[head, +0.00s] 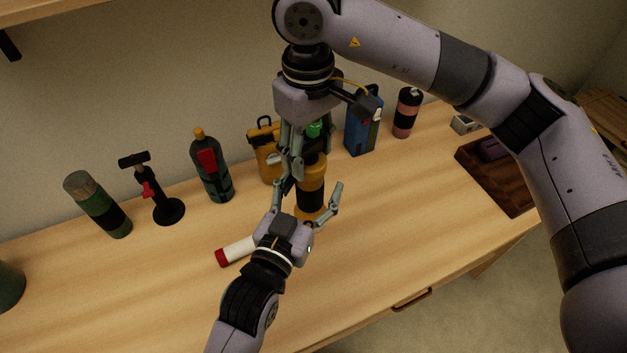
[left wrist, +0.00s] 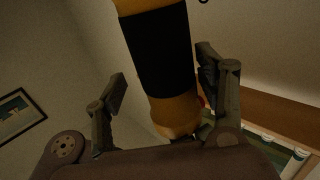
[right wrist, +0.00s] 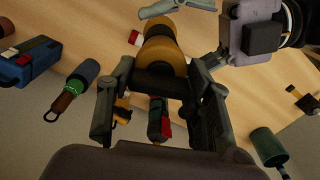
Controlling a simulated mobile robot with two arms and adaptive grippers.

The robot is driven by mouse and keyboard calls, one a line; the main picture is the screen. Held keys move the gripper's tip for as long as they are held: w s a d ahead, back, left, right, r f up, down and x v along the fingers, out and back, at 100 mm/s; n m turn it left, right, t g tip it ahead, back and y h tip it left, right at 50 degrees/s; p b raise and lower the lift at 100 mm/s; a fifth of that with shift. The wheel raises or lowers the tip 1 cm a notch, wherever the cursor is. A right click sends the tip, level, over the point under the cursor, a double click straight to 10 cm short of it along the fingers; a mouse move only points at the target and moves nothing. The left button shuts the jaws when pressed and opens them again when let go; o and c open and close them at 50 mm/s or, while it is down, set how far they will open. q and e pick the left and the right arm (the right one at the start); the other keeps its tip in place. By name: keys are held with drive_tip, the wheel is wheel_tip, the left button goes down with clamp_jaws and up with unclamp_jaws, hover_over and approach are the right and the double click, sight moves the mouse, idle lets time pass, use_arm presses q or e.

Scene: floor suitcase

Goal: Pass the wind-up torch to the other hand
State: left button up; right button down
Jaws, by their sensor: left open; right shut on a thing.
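The wind-up torch (head: 311,187) is an orange-yellow cylinder with a wide black band, held roughly upright above the table. My right gripper (head: 303,155) comes down from above and is shut on its upper part. In the right wrist view the torch (right wrist: 162,48) extends away from between the fingers. My left gripper (head: 307,192) is below, open and pointing up, with its fingers on either side of the torch's lower end. In the left wrist view the torch (left wrist: 160,55) stands between the spread fingers, with a gap at the left finger; contact at the right finger is unclear.
A white cylinder with a red end (head: 237,250) lies below the grippers. Along the wall stand a green flask (head: 97,205), a black stand (head: 165,205), a dark bottle (head: 211,170), a yellow container (head: 264,155) and a blue box (head: 362,135). A wooden tray (head: 510,190) is at right.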

use_arm(q)
drive_tip(key=shift+w+d, duration=0.25)
drive_tip(key=shift+w, duration=0.2)
drive_tip(key=shift+c, duration=0.6)
drive_tip(key=shift+s+d, duration=0.1)
drive_tip(key=shift+d, duration=0.05)
drive_tip(key=c, duration=1.3)
use_arm(e)
drive_tip(key=shift+a+r, duration=0.1)
drive_tip(key=shift+a, duration=0.05)
use_arm(q)
drive_tip(key=shift+r, duration=0.15)
drive_tip(key=shift+c, duration=0.5)
use_arm(e)
drive_tip(key=c, duration=1.2)
unclamp_jaws()
drive_tip(key=o, duration=0.5)
